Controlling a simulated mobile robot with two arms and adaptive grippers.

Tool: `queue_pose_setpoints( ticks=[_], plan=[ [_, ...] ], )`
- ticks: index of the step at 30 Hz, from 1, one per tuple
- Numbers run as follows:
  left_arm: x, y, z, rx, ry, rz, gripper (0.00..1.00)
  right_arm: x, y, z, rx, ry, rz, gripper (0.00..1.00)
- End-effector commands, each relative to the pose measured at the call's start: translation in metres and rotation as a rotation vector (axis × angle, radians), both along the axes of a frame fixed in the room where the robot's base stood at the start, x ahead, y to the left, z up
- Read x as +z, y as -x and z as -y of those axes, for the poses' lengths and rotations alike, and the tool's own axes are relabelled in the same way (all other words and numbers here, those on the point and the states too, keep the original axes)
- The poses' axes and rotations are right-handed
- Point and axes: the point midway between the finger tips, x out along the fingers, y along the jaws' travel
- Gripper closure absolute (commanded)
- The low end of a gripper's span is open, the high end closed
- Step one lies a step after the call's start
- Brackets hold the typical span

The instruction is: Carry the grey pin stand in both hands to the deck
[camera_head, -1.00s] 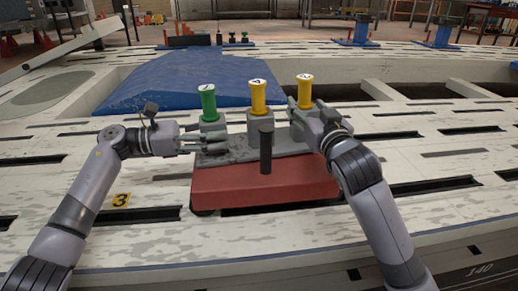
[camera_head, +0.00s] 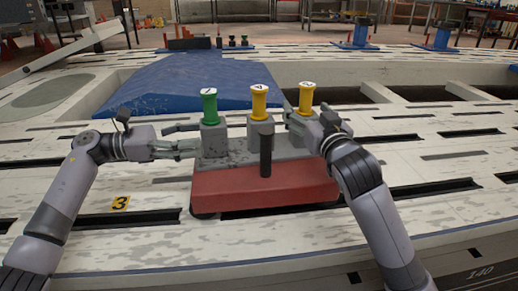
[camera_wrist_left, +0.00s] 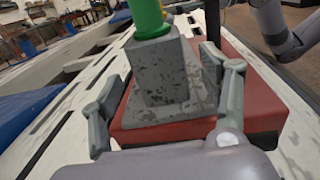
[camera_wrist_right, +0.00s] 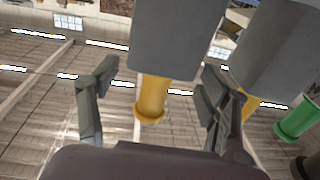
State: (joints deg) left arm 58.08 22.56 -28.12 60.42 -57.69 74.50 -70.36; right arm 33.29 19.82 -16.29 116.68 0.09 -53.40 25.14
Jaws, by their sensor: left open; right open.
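The grey pin stand (camera_head: 289,149) rests on a red block (camera_head: 265,188). It carries a green pin (camera_head: 209,108) on its left post and two yellow pins, one in the middle (camera_head: 259,104) and one on the right (camera_head: 306,99). My left gripper (camera_head: 184,140) is open at the left end. In the left wrist view its fingers stand apart on either side of the grey post (camera_wrist_left: 160,75) under the green pin. My right gripper (camera_wrist_right: 158,80) is open at the right end; in its wrist view a grey post (camera_wrist_right: 175,38) shows between the fingers.
A dark upright post (camera_head: 266,158) stands in front of the stand's middle. A pale slotted surface (camera_head: 90,240) surrounds the red block. A blue sloped piece (camera_head: 185,82) lies behind, with recessed openings (camera_head: 412,95) at the back right. A yellow "3" tag (camera_head: 120,203) lies front left.

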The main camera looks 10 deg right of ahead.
Motion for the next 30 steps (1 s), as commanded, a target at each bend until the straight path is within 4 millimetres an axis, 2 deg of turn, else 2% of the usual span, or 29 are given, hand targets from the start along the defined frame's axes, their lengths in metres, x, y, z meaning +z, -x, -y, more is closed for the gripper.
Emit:
queue_pose_setpoints(
  ticks=[1, 6, 11, 14, 24, 30],
  plan=[
    [-0.003, 0.001, -0.008, 0.002, -0.001, 0.0, 0.3, -0.031, -0.003, -0.003, 0.002, -0.001, -0.066, 0.29],
    [-0.002, 0.003, -0.024, 0.0, 0.001, 0.0, 0.3, -0.031, -0.003, -0.003, 0.002, -0.001, -0.066, 0.29],
    [-0.002, 0.003, -0.029, 0.001, 0.001, 0.001, 0.3, -0.03, 0.002, -0.003, 0.003, -0.002, -0.063, 0.29],
    [-0.002, 0.003, -0.029, 0.001, 0.001, 0.001, 0.3, -0.028, 0.012, -0.002, 0.003, -0.001, -0.058, 0.29],
    [-0.001, 0.003, -0.028, 0.0, 0.001, 0.001, 0.3, -0.01, 0.063, 0.002, 0.002, 0.004, -0.017, 0.29],
    [0.0, 0.003, -0.028, 0.0, 0.001, 0.001, 0.3, -0.003, 0.08, 0.004, 0.001, 0.004, -0.001, 0.29]
  ],
)
